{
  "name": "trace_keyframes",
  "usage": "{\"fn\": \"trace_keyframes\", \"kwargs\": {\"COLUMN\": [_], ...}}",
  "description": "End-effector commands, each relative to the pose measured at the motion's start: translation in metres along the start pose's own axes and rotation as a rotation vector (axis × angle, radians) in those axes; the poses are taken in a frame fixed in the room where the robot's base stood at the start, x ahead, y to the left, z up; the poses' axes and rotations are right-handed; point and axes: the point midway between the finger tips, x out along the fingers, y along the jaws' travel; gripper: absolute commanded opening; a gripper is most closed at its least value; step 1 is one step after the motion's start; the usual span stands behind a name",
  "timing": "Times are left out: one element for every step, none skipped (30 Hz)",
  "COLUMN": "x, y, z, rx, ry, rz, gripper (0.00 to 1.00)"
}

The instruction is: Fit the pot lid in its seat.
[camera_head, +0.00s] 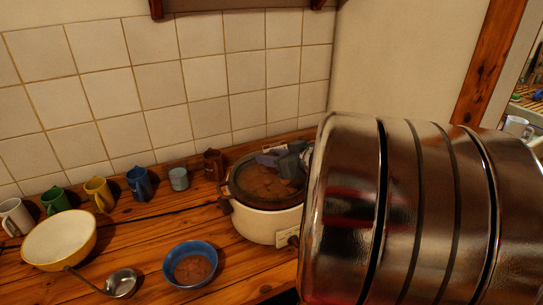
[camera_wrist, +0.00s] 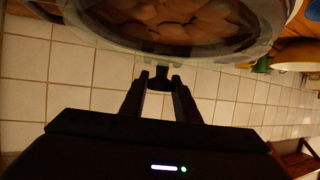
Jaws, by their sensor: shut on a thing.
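The pot lid (camera_head: 258,182) is clear glass with a dark rim. It lies over the mouth of the cream slow-cooker pot (camera_head: 265,224), with brown food showing through the glass. My gripper (camera_head: 287,160) is at the lid's top, partly hidden behind my arm. In the wrist view my gripper (camera_wrist: 161,82) is shut on the dark lid knob (camera_wrist: 161,73), and the glass lid (camera_wrist: 105,36) fills the top of the picture. I cannot tell whether the rim is flush in its seat or slightly raised.
A blue bowl (camera_head: 190,266), a ladle (camera_head: 121,283) and a yellow bowl (camera_head: 60,242) stand left of the pot. Several mugs, including a brown one (camera_head: 213,163), line the tiled wall. My arm hides the right side of the counter.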

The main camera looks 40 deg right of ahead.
Motion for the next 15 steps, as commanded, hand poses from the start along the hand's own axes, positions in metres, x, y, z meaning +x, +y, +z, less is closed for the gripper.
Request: {"fn": "trace_keyframes", "kwargs": {"x": [0.0002, 0.0004, 0.0006, 0.0008, 0.001, 0.0012, 0.0014, 0.0016, 0.0018, 0.002, 0.0022, 0.0024, 0.0026, 0.0026, 0.0027], "y": [0.0001, 0.0001, 0.0001, 0.0001, 0.0001, 0.0001, 0.0001, 0.0, 0.0, 0.0, 0.0, 0.0001, 0.0001, 0.0006, 0.0009], "z": [0.0001, 0.0006, 0.0013, 0.0018, 0.0023, 0.0029, 0.0034, 0.0039, 0.0046, 0.005, 0.0056, 0.0061, 0.0066, 0.0072, 0.0078], "rx": [0.0, 0.0, 0.0, 0.001, 0.001, 0.001, 0.001, 0.0, 0.0, 0.0, 0.0, -0.001, -0.001, 0.0, 0.0], "ry": [0.001, 0.001, 0.001, 0.001, 0.001, 0.001, 0.001, 0.001, 0.001, 0.001, 0.001, 0.001, 0.001, 0.001, 0.001], "rz": [0.0, 0.0, 0.0, 0.0, 0.0, 0.0, 0.0, 0.0, 0.0, 0.0, 0.0, 0.0, 0.0, 0.001, 0.002], "gripper": [0.0, 0.0, 0.0, 0.0, 0.0, 0.0, 0.0, 0.0, 0.0, 0.0, 0.0, 0.0, 0.0, 0.0, 0.0]}}
